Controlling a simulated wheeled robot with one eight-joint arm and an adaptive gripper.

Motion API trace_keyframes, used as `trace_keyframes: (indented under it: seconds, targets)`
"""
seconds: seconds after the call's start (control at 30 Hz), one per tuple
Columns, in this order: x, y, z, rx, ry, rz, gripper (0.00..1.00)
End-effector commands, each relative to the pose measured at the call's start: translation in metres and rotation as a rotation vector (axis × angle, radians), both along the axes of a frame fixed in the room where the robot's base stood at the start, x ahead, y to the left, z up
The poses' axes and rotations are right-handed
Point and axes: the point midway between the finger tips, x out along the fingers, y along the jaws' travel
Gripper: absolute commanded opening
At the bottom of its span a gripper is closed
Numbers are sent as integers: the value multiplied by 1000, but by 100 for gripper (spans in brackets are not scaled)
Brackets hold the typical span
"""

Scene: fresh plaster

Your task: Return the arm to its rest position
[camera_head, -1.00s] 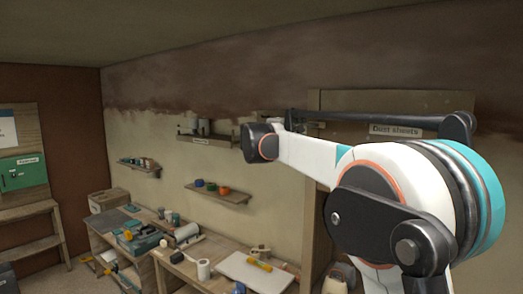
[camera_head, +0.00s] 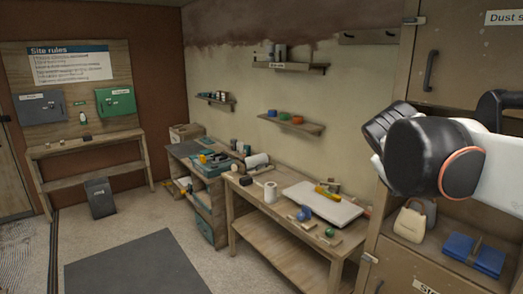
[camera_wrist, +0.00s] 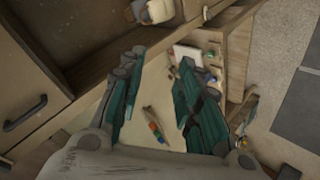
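My arm (camera_head: 450,155) reaches in from the right side of the head view, in front of the tall cabinet. My gripper (camera_wrist: 155,95) shows in the wrist view with its two teal-padded fingers spread apart. No held object shows between them; the small coloured items seen through the gap appear to lie farther off. The fingertips cannot be made out in the head view.
The cabinet (camera_head: 460,60) stands close behind my arm, with a cream bag (camera_head: 411,220) and blue folded sheets (camera_head: 474,254) on its shelf. A cluttered workbench (camera_head: 243,209) stands left of it. Open floor (camera_head: 105,235) lies at the left front.

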Motion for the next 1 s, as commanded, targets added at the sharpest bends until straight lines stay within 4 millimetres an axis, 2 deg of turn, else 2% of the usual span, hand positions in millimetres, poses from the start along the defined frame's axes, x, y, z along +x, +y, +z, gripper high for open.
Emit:
trace_keyframes:
  seconds: [0.03,0.1,0.4,0.5,0.6,0.7,1.0]
  targets:
    - [-21,8,-41,54,2,-1,32]
    - [-46,20,-80,132,3,-2,32]
    - [-144,79,-246,461,11,-4,32]
    - [-168,96,-289,551,13,-5,32]
    - [-185,108,-318,616,14,-5,32]
    - [-194,116,-333,655,15,-5,32]
    - [-197,119,-336,671,15,-4,32]
